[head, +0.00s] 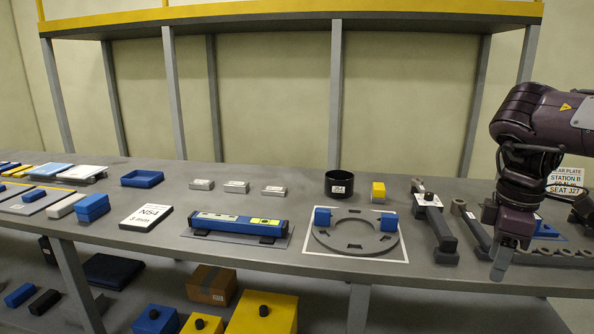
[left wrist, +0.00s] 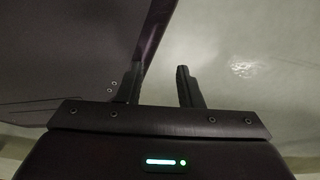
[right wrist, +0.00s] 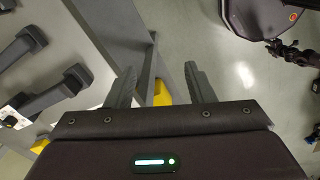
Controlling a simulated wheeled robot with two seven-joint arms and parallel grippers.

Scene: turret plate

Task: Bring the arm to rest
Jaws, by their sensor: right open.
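My right gripper (head: 501,262) hangs fingers-down at the right of the head view, by the front edge of the table. In the right wrist view its two fingers (right wrist: 160,85) stand apart with nothing between them. The table's edge and floor lie beyond them. My left gripper is outside the head view. In the left wrist view its fingers (left wrist: 158,85) stand apart and empty, with a dark surface at left and pale floor at right.
A grey ring plate (head: 357,247) with blue blocks lies on a white-outlined square. Right of it are a grey bar fixture (head: 434,226) and a station sign (head: 567,181). Yellow boxes (head: 262,315) sit below.

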